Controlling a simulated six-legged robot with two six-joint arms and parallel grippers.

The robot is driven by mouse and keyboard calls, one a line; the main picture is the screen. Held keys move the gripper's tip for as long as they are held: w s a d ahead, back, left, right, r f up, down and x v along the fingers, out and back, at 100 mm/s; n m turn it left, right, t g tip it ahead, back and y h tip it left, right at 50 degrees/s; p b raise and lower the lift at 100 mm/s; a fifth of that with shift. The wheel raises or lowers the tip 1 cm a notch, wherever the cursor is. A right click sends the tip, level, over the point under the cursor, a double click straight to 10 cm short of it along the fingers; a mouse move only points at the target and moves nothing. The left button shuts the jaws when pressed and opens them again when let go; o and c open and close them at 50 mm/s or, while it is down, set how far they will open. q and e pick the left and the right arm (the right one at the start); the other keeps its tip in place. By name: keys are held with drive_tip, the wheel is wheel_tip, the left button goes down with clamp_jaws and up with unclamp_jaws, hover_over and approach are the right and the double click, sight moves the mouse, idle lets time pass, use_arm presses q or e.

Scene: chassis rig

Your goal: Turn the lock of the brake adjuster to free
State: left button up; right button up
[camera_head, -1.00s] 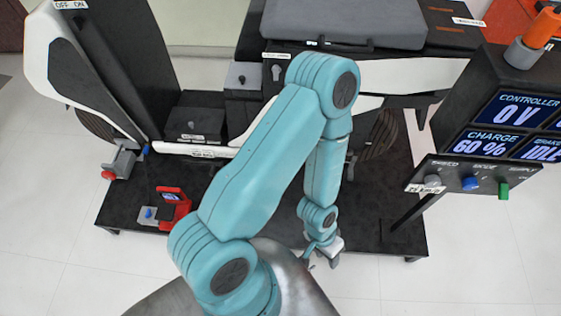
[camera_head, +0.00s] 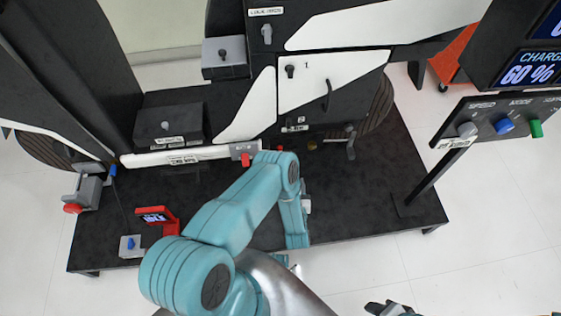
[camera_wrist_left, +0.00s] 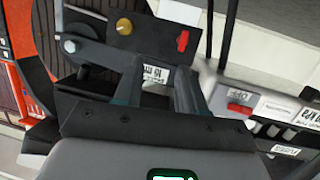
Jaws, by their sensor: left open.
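A small red lever (camera_head: 280,148), which looks like the adjuster's lock, sits beside a brass knob (camera_head: 311,145) on the dark lower panel. In the left wrist view the red lever (camera_wrist_left: 183,40) is right of the brass knob (camera_wrist_left: 124,26). A white label (camera_wrist_left: 153,73), too small to read surely, shows between my fingers. My left gripper (camera_wrist_left: 158,75) is open and empty, with its fingers short of the lever. In the head view its jaws are mostly hidden by my teal arm. My right gripper (camera_head: 386,308) shows only partly at the bottom edge.
A grey box with a red part (camera_head: 246,155) ends the white bar (camera_head: 180,156) left of the lever. A grey crank lever (camera_head: 350,140) stands right of the brass knob.

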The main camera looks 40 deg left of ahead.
use_arm(q)
drive_tip(key=s+a+f+n+y+b, duration=0.1)
drive_tip(key=s+f+y, duration=0.1)
drive_tip(key=y, duration=0.1)
drive_tip(key=b, duration=1.1)
approach(280, 149)
drive_tip(key=b+x, duration=0.1)
drive_tip(key=x, duration=0.7)
drive_tip(key=shift+w+a+b, duration=0.1)
drive_tip(key=shift+w+b, duration=0.15)
drive_tip(key=shift+b, duration=0.15)
clamp_jaws()
use_arm(e)
wheel_tip(280, 149, down, 14)
drive_tip(key=shift+w+d+f, duration=0.25)
drive_tip(key=shift+w+d, duration=0.1)
drive_tip(key=shift+d, duration=0.1)
